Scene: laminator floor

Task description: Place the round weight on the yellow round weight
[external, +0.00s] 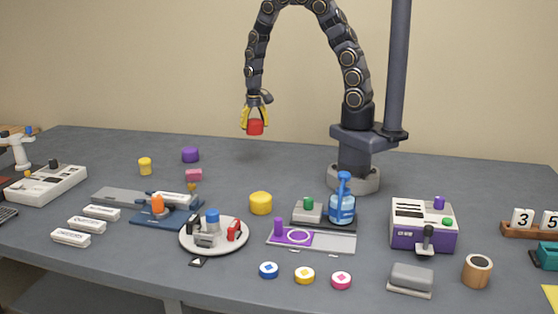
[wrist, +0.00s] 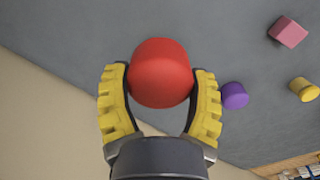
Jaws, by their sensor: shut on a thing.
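My gripper (external: 255,121) is shut on a red round weight (external: 255,128) and holds it in the air above the back of the table. In the wrist view the red weight (wrist: 160,73) sits between the two yellow fingers. A plain yellow round weight (external: 260,203) stands on the table in the middle, nearer the camera than my gripper. A smaller yellow cylinder (external: 145,166) stands at the back left; it also shows at the right of the wrist view (wrist: 304,90). A purple round weight (external: 190,155) stands near that smaller one.
A pink block (external: 194,175) lies left of the middle. A round white tray (external: 215,248) with small items is front left of the yellow weight. A blue bottle (external: 342,205) and a purple-sided box (external: 423,226) stand to its right. The table below my gripper is clear.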

